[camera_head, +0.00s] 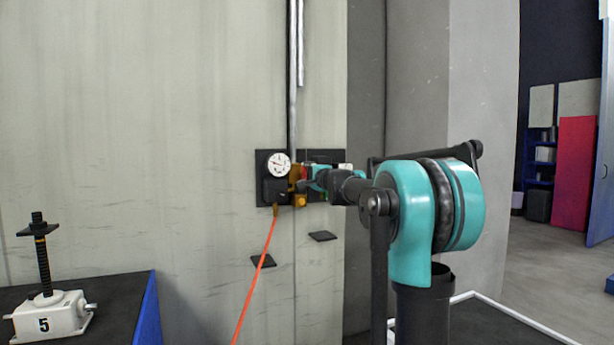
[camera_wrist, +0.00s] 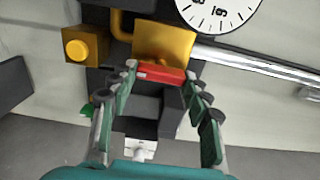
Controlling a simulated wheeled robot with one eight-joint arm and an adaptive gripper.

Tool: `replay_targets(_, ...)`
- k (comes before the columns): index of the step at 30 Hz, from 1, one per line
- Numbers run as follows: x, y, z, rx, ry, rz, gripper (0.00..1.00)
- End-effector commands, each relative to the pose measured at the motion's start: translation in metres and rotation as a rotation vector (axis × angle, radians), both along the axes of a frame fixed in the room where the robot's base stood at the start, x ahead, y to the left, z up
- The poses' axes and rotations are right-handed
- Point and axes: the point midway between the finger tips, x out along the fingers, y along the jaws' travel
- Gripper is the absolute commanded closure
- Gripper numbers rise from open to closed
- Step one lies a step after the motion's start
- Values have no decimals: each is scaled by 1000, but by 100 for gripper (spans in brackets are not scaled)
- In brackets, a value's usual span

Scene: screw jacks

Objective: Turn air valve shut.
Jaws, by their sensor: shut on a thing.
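The air valve is a brass body (camera_wrist: 165,42) with a red handle (camera_wrist: 160,73) in the wrist view. The handle lies crosswise between my fingertips. My gripper (camera_wrist: 158,75) is shut on the red handle, one finger at each end of it. In the head view the brass valve body (camera_head: 296,172) sits beside a round white gauge (camera_head: 279,165) on a dark wall panel. My gripper (camera_head: 307,180) reaches it from the right. The handle is mostly hidden there by my gripper.
An orange hose (camera_head: 262,262) hangs below the panel. A grey pipe (camera_head: 293,90) runs up the wall. A white screw jack (camera_head: 50,318) marked 5 stands on a dark table at lower left. A brass fitting (camera_wrist: 82,47) is near the left finger.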

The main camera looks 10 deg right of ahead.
Motion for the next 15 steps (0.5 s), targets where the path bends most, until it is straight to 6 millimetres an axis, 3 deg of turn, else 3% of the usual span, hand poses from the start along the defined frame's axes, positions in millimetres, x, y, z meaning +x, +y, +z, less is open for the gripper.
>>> replay_targets(8,0,-1,-1,1,0,-1,81)
replay_targets(9,0,-1,-1,1,0,-1,50)
replay_targets(13,0,-1,-1,1,0,-1,34)
replay_targets(15,0,0,0,1,0,-1,31)
